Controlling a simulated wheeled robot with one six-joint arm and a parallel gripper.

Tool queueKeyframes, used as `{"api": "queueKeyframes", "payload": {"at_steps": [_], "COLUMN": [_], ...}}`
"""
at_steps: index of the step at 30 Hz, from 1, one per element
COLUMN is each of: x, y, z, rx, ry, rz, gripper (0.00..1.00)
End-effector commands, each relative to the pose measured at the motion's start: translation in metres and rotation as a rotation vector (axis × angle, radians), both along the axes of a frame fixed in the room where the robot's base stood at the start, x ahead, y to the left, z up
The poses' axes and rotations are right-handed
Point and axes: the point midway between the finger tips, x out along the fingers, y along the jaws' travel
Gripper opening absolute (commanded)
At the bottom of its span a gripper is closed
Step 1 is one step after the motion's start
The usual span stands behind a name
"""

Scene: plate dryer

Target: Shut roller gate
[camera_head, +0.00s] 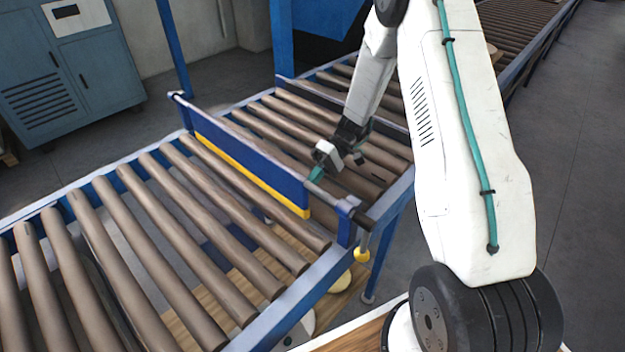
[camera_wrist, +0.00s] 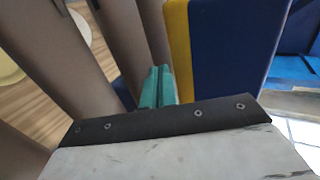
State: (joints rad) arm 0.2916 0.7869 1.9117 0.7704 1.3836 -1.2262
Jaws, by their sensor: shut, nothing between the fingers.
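The roller gate (camera_head: 245,155) is a long blue panel with a yellow lower edge. It stands across the brown rollers of the conveyor, with a bar along its top ending at a dark fitting by the near rail. In the wrist view the gate's blue face (camera_wrist: 232,50) and yellow edge fill the upper right. My gripper (camera_head: 316,174) is shut and empty, its teal fingertips close to the gate's near end, on its far side in the head view. In the wrist view the fingertips (camera_wrist: 158,86) are just left of the yellow edge; whether they touch it I cannot tell.
Brown rollers (camera_head: 140,225) run on both sides of the gate between blue rails (camera_head: 290,300). A blue upright post (camera_head: 174,48) stands behind the conveyor. A blue-grey cabinet (camera_head: 65,75) is at the upper left. Open grey floor lies at the right.

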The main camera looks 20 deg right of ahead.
Motion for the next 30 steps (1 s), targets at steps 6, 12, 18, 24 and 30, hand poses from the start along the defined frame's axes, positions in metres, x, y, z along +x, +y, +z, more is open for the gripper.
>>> {"api": "queueKeyframes", "payload": {"at_steps": [6,12,18,24,30], "x": [0.0,0.0,0.006,0.022,0.039], "y": [0.0,0.0,-0.016,-0.055,-0.091], "z": [0.0,0.0,0.0,-0.001,-0.001], "rx": [0.0,-0.001,-0.002,0.0,-0.001], "ry": [0.0,0.0,-0.001,-0.001,0.0], "rz": [0.0,0.001,0.004,0.006,0.013], "gripper": [0.0,0.0,0.0,0.0,0.0]}}
